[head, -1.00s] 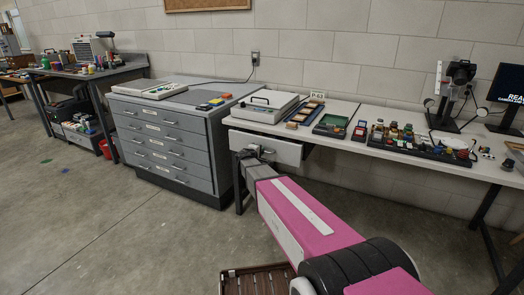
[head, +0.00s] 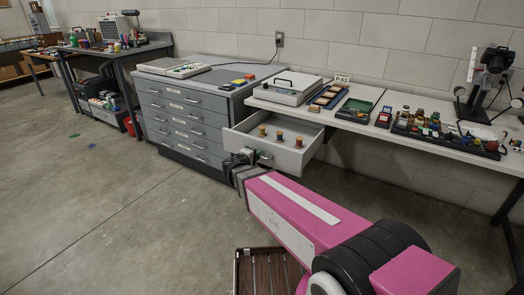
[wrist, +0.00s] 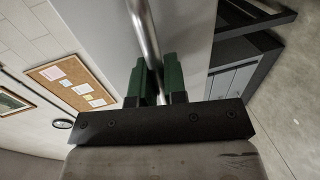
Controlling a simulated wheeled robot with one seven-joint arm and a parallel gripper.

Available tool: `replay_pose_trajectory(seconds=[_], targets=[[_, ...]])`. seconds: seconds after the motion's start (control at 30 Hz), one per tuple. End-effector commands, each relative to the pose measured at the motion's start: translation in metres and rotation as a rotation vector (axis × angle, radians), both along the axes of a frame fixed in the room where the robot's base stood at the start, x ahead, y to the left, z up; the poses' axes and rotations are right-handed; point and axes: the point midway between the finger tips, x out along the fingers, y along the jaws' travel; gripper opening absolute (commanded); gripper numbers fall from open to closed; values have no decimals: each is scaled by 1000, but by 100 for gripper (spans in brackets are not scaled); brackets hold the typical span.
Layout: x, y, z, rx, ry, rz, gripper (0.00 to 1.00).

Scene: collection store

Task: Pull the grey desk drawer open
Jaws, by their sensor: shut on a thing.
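The grey desk drawer (head: 287,158) under the white desk stands pulled out, and its inside shows in the head view. Three small orange-brown and dark items (head: 280,137) stand in it. My gripper (head: 246,157) is at the drawer's front. In the wrist view my gripper (wrist: 154,82) has its green finger pads on either side of the metal bar handle (wrist: 144,35), shut on it. The drawer's grey front (wrist: 184,30) fills the middle of that view.
A grey cabinet (head: 190,120) with several shut drawers stands left of the desk. The desk top (head: 345,122) carries a white case (head: 292,88), trays and small bottles. A brown slatted crate (head: 262,270) is near my base. Open floor (head: 110,210) lies at left.

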Motion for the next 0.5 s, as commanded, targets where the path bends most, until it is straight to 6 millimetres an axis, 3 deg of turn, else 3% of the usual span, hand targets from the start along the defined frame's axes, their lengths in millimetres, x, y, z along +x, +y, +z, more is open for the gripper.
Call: replay_pose_trajectory(seconds=[0.2, 0.5], targets=[[-14, 11, 0, 2, 1, 2, 0], [-17, 13, 0, 2, 0, 1, 0]])
